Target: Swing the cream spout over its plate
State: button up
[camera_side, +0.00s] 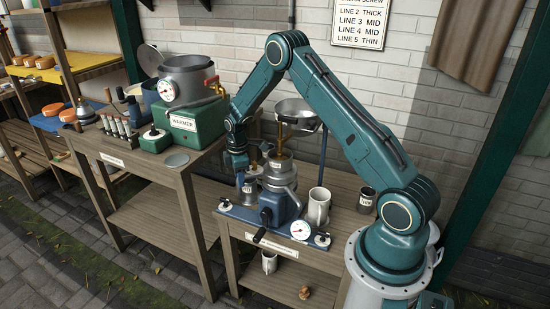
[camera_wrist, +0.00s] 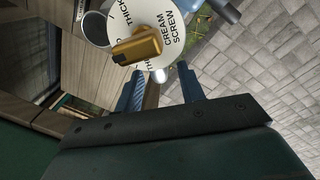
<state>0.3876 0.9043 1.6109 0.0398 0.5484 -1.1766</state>
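The separator (camera_side: 280,178) stands on a blue base at the front of the right table, with a silver bowl (camera_side: 297,110) above it. My gripper (camera_side: 245,180) is pointing down at its left side. In the wrist view my gripper (camera_wrist: 159,72) has its two blue fingers apart with nothing held between them. Beyond the fingertips is a white dial (camera_wrist: 170,25) marked CREAM SCREW and THICK, with a brass knob (camera_wrist: 137,46) on it.
A white cup (camera_side: 318,206) and a dark labelled cup (camera_side: 367,199) stand right of the separator. A gauge (camera_side: 300,230) is at the base's front. The left table holds a green warmer (camera_side: 190,123), several small bottles, and a grey disc (camera_side: 177,160) near its edge.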

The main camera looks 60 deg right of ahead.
jog(key=shift+f, duration=0.2)
grip_shut()
jog(key=shift+w, duration=0.1)
jog(key=w+d+m, duration=0.3)
jog(key=d+m, duration=0.7)
jog(key=d, duration=0.1)
jog(key=shift+d+g, duration=0.35)
jog(key=shift+g, duration=0.05)
jog(key=shift+d, duration=0.1)
dwell(0.5)
